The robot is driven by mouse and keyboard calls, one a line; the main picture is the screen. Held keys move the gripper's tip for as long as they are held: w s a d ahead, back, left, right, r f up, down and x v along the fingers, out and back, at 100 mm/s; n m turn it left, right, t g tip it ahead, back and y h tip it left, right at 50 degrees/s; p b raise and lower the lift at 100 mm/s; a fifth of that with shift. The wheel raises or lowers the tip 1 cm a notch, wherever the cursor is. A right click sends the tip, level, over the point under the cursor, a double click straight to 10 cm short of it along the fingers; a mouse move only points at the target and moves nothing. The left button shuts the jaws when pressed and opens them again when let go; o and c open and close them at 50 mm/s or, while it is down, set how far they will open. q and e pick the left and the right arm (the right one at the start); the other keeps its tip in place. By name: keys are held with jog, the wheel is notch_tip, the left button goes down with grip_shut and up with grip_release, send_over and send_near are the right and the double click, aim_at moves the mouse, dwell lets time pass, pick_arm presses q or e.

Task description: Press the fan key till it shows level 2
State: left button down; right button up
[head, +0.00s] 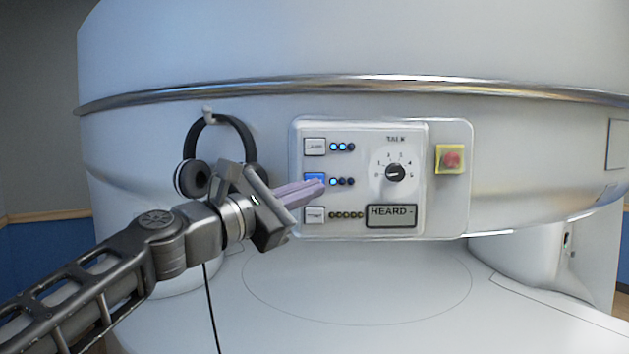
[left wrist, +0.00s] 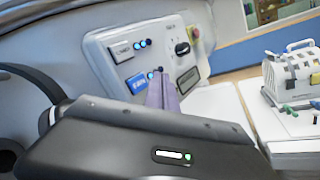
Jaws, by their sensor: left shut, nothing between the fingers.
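A white control panel (head: 433,210) is on the curved magnet housing, with three keys at its left. The middle key (head: 313,177) is lit blue; its label is too small to read, so I cannot confirm that it is the fan key. Beside it is a row of small lamps (head: 342,182); the first is bright and the last is dark. My left gripper (head: 318,188) is shut and empty, its fingertips at the middle key's lower edge; I cannot tell if they touch it. In the left wrist view the blue key (left wrist: 137,84) shows left of the fingers. My right gripper is out of view.
An upper key (head: 315,147) with blue lamps and a lower key (head: 314,215) are close above and below. A dial (head: 396,173), a display (head: 391,216) reading HEARD and a red button (head: 451,159) are to the right. Headphones (head: 250,143) hang behind my left wrist.

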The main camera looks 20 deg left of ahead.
pick_arm(q)
jog(key=shift+s+d, duration=0.2)
jog(key=shift+s, duration=0.25)
jog(key=shift+s+d, duration=0.2)
jog(key=shift+s, duration=0.25)
dwell(1.8)
jog(key=s+a+m+y+b, duration=0.1)
jog(key=a+m+y, duration=0.1)
jog(key=a, duration=0.3)
jog(key=s+d+m+h, duration=0.1)
jog(key=d+m, duration=0.5)
jog(key=m, duration=1.1)
jog(key=shift+s+d+g+h, duration=0.3)
jog(key=shift+s+h, duration=0.1)
jog(key=shift+s, duration=0.4)
jog(key=shift+a+r, duration=0.1)
